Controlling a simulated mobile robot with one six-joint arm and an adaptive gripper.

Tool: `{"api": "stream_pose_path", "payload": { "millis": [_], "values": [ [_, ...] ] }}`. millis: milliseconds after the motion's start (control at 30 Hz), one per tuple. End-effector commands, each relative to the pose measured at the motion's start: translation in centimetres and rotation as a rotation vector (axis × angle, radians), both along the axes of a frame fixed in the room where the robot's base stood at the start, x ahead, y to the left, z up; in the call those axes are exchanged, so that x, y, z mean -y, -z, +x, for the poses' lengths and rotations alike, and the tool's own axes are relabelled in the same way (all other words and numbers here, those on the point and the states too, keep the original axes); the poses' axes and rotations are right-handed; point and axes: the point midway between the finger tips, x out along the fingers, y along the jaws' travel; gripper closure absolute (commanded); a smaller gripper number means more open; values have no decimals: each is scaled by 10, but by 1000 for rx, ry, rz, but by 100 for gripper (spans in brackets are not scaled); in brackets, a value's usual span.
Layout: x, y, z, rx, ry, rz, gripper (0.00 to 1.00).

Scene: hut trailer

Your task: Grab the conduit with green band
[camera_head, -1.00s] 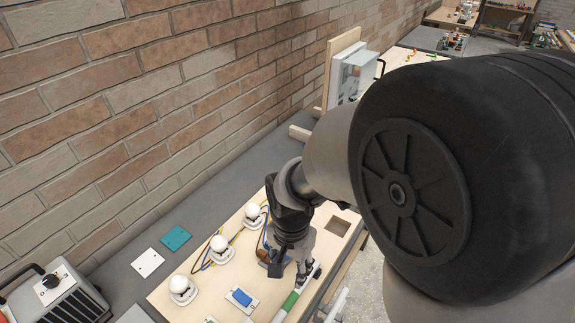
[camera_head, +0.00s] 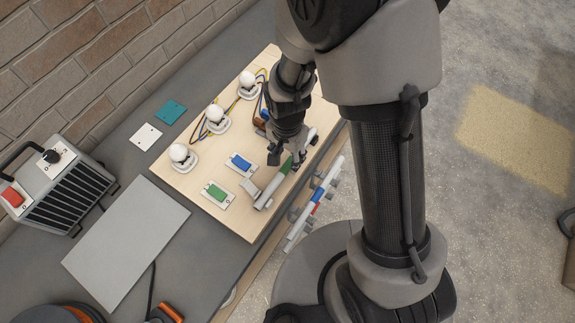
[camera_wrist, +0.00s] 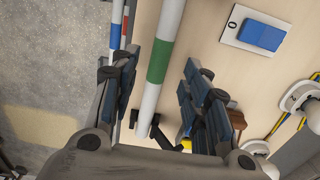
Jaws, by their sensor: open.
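The white conduit with the green band (camera_head: 264,195) lies on the pale wooden board (camera_head: 178,173), near its front edge. In the wrist view, this conduit (camera_wrist: 171,20) runs lengthwise between my fingers, and its green band is level with the fingertips. My gripper (camera_head: 287,160) is over the conduit around the band. In the wrist view, my gripper (camera_wrist: 159,68) is open, with visible space on both sides of the conduit. I cannot tell how far the fingertips are above the board.
Conduits with blue and red bands (camera_head: 318,194) sit in clips along the board's front side. A blue switch (camera_head: 241,163), a green switch (camera_head: 216,192) and bulbs (camera_head: 217,116) are on the board. A grey power box (camera_head: 64,190) stands at left.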

Motion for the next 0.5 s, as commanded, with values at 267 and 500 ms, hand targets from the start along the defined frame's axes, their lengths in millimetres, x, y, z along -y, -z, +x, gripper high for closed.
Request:
{"api": "stream_pose_path", "payload": {
  "millis": [267, 500],
  "values": [
    [1, 40, 0, -3, 0, -1, 57],
    [1, 41, 1, 0, 0, 0, 57]
  ]
}}
